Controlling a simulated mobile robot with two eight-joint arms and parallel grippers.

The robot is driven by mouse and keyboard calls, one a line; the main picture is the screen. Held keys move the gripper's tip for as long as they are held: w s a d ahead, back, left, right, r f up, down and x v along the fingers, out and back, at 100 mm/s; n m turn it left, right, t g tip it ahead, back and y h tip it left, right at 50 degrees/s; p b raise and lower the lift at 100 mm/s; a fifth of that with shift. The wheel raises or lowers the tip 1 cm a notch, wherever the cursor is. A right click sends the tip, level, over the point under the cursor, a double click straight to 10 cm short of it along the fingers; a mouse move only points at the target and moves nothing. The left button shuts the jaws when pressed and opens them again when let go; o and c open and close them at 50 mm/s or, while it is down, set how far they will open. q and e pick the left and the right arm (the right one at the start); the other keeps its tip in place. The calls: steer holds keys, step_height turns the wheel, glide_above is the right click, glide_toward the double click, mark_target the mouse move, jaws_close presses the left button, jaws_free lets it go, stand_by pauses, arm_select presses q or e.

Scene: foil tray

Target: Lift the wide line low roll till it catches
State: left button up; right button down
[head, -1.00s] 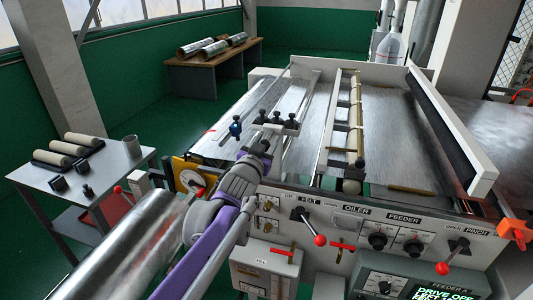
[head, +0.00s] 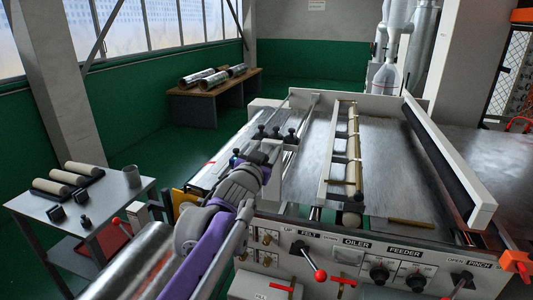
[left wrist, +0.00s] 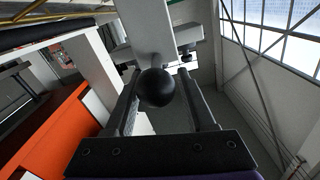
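My left gripper (head: 268,150) is at the left end of the machine, beside a pale upright bracket (head: 272,185) near black knobs (head: 275,132). In the left wrist view its two dark fingers (left wrist: 160,95) stand apart on either side of a round black knob (left wrist: 157,87). A gap shows on the right side of this knob; contact on its left side is unclear. A white bar (left wrist: 150,30) runs behind the knob. Which part is the wide line low roll cannot be told for sure. My right gripper is not in view.
The control panel (head: 400,240) with red-tipped levers faces me. A side table (head: 100,212) with pale rolls stands at the left. A wooden bench (head: 215,100) with metal cylinders is at the back. An orange part (head: 517,262) sits at the panel's right end.

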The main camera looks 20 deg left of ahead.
arm_select(q)
steer(key=shift+o, duration=0.8)
steer(key=shift+f, duration=0.1)
steer(key=shift+s+f, duration=0.15)
steer(key=shift+s, duration=0.4)
steer(key=s+b, duration=0.2)
steer(key=s, duration=0.7)
steer(key=shift+s+a, duration=0.2)
steer(key=shift+s, duration=0.2)
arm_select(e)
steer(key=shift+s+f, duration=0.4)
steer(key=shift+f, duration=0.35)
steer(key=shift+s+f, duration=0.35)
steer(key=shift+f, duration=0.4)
